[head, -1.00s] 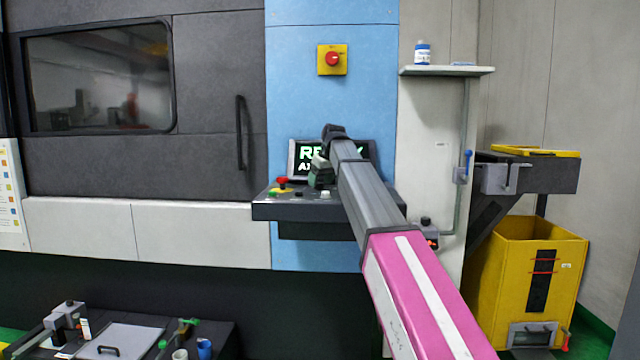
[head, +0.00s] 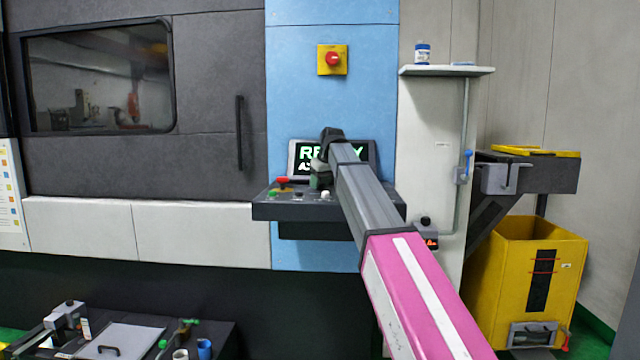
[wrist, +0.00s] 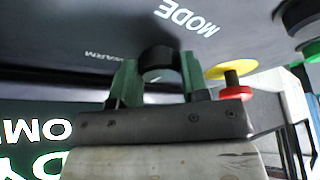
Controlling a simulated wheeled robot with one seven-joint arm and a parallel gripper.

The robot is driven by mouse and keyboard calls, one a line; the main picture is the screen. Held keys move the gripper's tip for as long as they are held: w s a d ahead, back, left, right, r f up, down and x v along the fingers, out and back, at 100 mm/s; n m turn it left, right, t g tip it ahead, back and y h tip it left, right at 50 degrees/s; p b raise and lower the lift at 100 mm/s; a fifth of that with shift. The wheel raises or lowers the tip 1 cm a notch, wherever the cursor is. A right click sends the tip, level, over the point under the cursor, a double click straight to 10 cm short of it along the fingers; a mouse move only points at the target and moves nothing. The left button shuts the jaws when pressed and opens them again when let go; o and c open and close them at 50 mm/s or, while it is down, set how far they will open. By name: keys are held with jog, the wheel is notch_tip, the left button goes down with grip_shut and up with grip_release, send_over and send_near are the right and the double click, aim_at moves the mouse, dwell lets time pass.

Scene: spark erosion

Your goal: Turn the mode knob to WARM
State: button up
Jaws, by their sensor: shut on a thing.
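My gripper (wrist: 158,66) has its two green fingers closed on either side of the black mode knob (wrist: 157,55) in the wrist view. The word MODE is printed on the dark control panel (wrist: 60,25) beside the knob, and a small WARM label stands to its left. The knob's pointer is hidden, so I cannot tell its setting. In the head view my gripper (head: 320,180) is down at the panel, partly covered by my arm, and the knob is hidden there.
The lit screen (head: 304,153) stands behind the panel, partly covered by my arm. A red mushroom button (wrist: 235,93) on a yellow base is close beside the gripper. Green buttons are at the panel's edge. A red switch (head: 333,59) is on the blue wall above.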

jog(key=m+t+h, duration=0.1)
jog(key=m, duration=0.3)
jog(key=shift+a, duration=0.15)
jog(key=shift+a+m+h, duration=0.1)
jog(key=shift+m+h, duration=0.9)
jog(key=shift+m, duration=1.3)
jog(key=o, duration=0.9)
jog(key=shift+o, duration=0.2)
jog(key=shift+s+r, duration=0.1)
jog(key=v, duration=1)
jog(key=shift+s+r, duration=0.2)
jog(key=shift+r, duration=0.05)
